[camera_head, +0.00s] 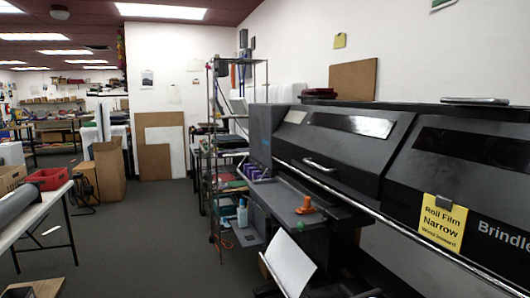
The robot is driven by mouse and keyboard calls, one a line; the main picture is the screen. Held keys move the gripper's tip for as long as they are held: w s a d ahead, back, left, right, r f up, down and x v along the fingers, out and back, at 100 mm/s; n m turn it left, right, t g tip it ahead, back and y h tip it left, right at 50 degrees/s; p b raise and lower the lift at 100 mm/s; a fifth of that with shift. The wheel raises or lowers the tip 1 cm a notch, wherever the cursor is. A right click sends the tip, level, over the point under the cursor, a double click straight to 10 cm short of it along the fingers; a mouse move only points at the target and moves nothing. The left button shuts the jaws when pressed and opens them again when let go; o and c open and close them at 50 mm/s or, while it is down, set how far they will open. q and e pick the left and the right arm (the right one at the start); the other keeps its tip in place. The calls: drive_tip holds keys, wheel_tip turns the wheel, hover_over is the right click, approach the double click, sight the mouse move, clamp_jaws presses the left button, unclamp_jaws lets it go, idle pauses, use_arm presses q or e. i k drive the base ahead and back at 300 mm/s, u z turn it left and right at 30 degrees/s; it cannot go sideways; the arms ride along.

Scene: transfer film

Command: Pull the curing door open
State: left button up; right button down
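A large black machine (420,189) fills the right side of the head view. Its front has a dark sloped panel (330,148) with a window strip (352,125) and a light bar handle (320,164) low on it. This panel looks like the curing door, though no label on it says so. It appears closed. A second sloped panel (455,160) with a dark window sits to its right. Neither of my grippers can be made out in this view.
An orange object (306,205) sits on the shelf (290,196) below the panel. A white sheet (288,264) hangs below. A table (42,205) stands left; the grey floor between is open.

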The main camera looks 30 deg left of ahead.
sight(353, 147)
drive_tip(key=u, duration=0.9)
drive_tip(key=k, duration=0.4)
drive_tip(key=u, duration=1.3)
drive_tip(key=i, duration=0.9)
drive_tip(key=z, duration=0.35)
drive_tip(key=i, duration=1.55)
drive_tip(key=z, duration=1.65)
drive_tip(key=i, duration=0.6)
drive_tip(key=z, duration=0.55)
